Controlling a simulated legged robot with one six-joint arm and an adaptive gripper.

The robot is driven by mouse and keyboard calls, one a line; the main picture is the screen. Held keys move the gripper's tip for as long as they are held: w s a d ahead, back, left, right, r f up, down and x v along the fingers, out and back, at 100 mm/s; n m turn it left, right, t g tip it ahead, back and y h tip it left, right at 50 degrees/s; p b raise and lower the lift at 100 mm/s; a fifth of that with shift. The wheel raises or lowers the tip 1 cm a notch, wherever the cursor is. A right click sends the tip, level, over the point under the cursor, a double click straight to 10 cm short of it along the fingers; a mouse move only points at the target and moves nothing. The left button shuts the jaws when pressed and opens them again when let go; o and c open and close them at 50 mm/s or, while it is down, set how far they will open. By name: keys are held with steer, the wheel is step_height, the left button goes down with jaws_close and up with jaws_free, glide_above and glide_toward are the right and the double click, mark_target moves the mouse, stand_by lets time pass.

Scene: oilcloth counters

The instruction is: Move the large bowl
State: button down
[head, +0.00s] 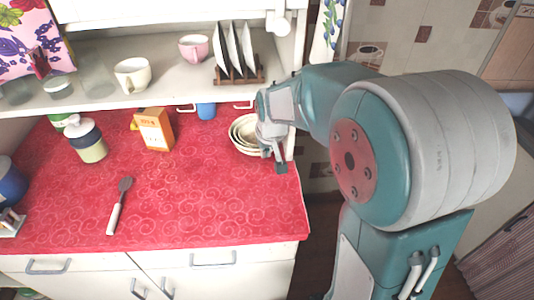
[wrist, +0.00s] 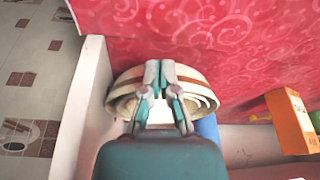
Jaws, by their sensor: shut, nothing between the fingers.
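A nested stack of cream bowls sits at the right end of the red counter in the head view. The large bowl (head: 237,147) appears to be the outermost one; it also shows in the wrist view (wrist: 121,83), with a reddish-brown band. My gripper (head: 281,167) is at the right side of the stack, near the counter's right edge. In the wrist view my gripper (wrist: 160,66) is shut and empty, its fingers lying across the picture of the stack. The fingers hide the middle of the bowls. I cannot tell whether they touch the rim.
An orange box (head: 154,130) and a blue cup (head: 206,111) stand left of the bowls. A jar (head: 87,141) and a spatula (head: 119,205) are farther left. A shelf (head: 175,87) with cups and a plate rack (head: 239,76) overhangs the back. The front middle counter is clear.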

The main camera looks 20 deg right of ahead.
steer(key=shift+d, duration=0.45)
steer(key=shift+w, duration=0.3)
steer(key=shift+w+a, duration=0.2)
steer(key=shift+w, duration=1)
steer(key=shift+a, duration=0.15)
steer(key=shift+s+d, duration=0.1)
steer(key=shift+d, duration=0.1)
